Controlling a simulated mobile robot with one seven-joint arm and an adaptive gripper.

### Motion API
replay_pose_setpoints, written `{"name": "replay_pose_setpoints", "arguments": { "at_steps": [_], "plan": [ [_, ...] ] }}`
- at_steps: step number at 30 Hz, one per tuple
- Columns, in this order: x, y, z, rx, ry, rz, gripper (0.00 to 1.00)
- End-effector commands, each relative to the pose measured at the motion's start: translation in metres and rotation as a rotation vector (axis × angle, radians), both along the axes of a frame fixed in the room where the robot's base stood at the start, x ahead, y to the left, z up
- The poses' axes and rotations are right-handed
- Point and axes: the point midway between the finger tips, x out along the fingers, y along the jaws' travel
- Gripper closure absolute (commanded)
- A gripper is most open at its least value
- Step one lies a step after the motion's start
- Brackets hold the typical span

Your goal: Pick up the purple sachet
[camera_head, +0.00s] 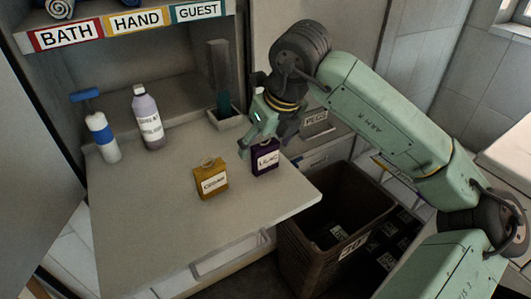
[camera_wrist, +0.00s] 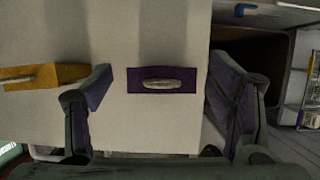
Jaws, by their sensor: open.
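The purple sachet (camera_head: 265,158) stands upright on the counter near its right edge, with a white label that seems to read "LILAC". In the wrist view its top (camera_wrist: 162,80) shows a pale loop or tie, and it lies between and beyond the open fingers. My gripper (camera_head: 255,142) is open at the sachet, with one finger seen on its left side; the far finger is hidden in the head view. In the wrist view the gripper (camera_wrist: 165,105) has a finger on each side, with gaps between the fingers and the sachet.
A yellow sachet (camera_head: 211,180) stands to the left on the counter (camera_head: 150,215). A dark bin (camera_head: 310,225) is below the counter's right edge. The counter's front is clear.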

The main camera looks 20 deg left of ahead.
Motion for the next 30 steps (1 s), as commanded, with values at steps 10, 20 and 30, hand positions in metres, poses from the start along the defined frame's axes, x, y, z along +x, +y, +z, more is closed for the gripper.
{"name": "replay_pose_setpoints", "arguments": {
  "at_steps": [10,20,30],
  "plan": [
    [0.008,0.010,-0.041,0.002,0.003,0.002,0.25],
    [0.009,0.011,-0.044,0.001,0.001,0.002,0.30],
    [0.009,0.011,-0.043,0.001,0.001,0.002,0.52]
  ]
}}
